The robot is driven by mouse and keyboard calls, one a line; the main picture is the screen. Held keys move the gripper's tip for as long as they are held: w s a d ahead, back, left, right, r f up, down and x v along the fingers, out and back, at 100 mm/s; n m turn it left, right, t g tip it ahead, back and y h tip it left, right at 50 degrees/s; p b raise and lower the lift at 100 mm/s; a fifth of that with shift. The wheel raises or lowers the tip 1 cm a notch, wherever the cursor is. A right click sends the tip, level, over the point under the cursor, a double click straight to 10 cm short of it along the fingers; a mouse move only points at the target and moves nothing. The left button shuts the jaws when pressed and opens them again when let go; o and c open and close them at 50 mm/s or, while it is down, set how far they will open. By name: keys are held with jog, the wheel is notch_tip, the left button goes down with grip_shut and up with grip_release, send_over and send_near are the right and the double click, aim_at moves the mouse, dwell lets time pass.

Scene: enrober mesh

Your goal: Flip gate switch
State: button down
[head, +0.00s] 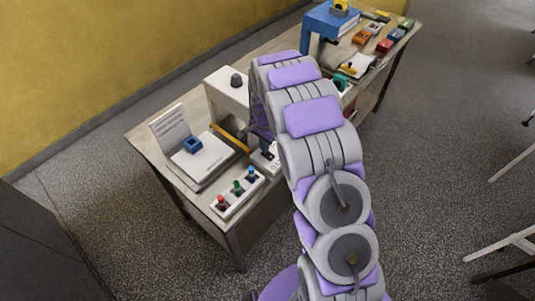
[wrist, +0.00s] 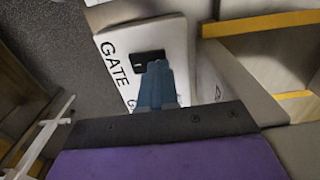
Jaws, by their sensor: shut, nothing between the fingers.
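The gate switch shows in the wrist view as a white plate (wrist: 125,75) lettered GATE, with a dark slot (wrist: 148,55) in it. My gripper (wrist: 157,72) is shut and empty, its blue-grey fingertips over the slot and hiding part of it and of the lettering. Whether the tips touch the switch I cannot tell. In the head view the switch box (head: 262,165) sits near the table's front edge, with a dark lever standing up, partly hidden by my arm. My gripper is largely hidden behind my arm there.
Left of the switch stands a panel with red, green and blue knobs (head: 238,193). Behind are a white box with a dark knob (head: 228,90), a yellow bar (head: 230,137) and a blue block (head: 192,145) on a white pad. A blue frame (head: 325,22) stands at the far end.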

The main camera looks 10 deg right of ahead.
jog(key=shift+f, duration=0.8)
dwell(0.4)
jog(key=shift+r, duration=0.15)
jog(key=shift+r+p, duration=0.95)
jog(key=shift+r, duration=2.45)
jog(key=s+r+n+b, duration=0.1)
jog(key=s+r+n, duration=0.1)
jog(key=s+r, duration=0.6)
jog(key=s+r+n+g, duration=0.1)
jog(key=s+r+n, duration=0.2)
jog(key=s, duration=0.8)
jog(key=s+r+n+b, duration=0.1)
jog(key=s+r+n, duration=0.1)
jog(key=s+r, duration=0.6)
jog(key=s+f+n, duration=0.2)
jog(key=s+n, duration=0.1)
jog(key=s, duration=1.2)
jog(key=shift+f+n+g+b, duration=0.25)
jog(key=shift+n+g+b, duration=0.15)
